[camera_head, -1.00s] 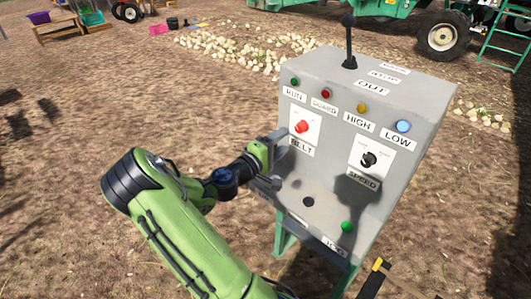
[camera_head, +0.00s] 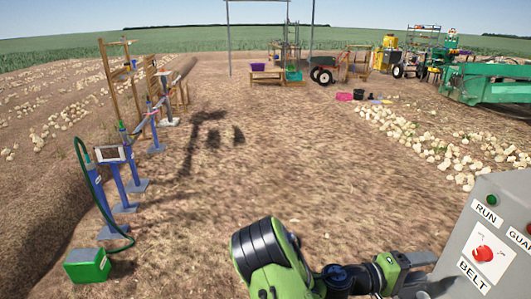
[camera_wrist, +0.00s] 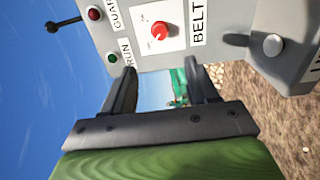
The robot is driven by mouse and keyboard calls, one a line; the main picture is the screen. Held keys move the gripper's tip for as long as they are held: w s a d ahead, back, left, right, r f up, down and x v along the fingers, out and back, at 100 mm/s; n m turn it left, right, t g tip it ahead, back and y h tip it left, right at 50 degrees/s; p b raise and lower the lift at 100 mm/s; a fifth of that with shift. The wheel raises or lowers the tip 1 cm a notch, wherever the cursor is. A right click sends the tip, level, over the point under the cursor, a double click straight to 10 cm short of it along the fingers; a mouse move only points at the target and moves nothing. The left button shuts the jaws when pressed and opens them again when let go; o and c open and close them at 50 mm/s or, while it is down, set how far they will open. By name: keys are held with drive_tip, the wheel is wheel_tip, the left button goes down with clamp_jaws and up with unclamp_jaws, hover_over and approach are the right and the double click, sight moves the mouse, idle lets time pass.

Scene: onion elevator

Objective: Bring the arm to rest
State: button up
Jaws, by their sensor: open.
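My gripper (camera_head: 424,273) is at the lower right of the head view, close to the left side of the grey control box (camera_head: 495,225). In the wrist view my gripper (camera_wrist: 170,88) is open, with nothing between its two dark fingers. The control box (camera_wrist: 275,18) fills the top of that view, with the red BELT knob (camera_wrist: 160,30) on its face beyond the fingertips. The knob (camera_head: 483,253) also shows in the head view. The fingers look near the box; I cannot tell whether they touch it.
Blue posts (camera_head: 118,180) and a green box (camera_head: 88,265) with a hose stand at the left. Pale onions (camera_head: 440,140) lie in rows at the right, near a green machine (camera_head: 490,82). The brown ground (camera_head: 270,150) in the middle is clear.

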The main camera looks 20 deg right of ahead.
drive_tip(key=s+a+m+t+y+p, duration=0.2)
drive_tip(key=a+m+t+y+p, duration=0.15)
drive_tip(key=a+y, duration=0.95)
drive_tip(key=s+a+r+n+t+y, duration=0.2)
drive_tip(key=a+r, duration=0.3)
drive_tip(key=a, duration=0.4)
drive_tip(key=s+a+r+n+t+y+p, duration=0.1)
drive_tip(key=s+a+r+n+t+y, duration=0.1)
drive_tip(key=a+r, duration=0.4)
drive_tip(key=s+a+n+t, duration=0.1)
drive_tip(key=s+a, duration=0.1)
drive_tip(key=a, duration=0.1)
drive_tip(key=shift+s+a+y, duration=0.25)
drive_tip(key=shift+s+y, duration=0.05)
drive_tip(key=shift+y, duration=0.1)
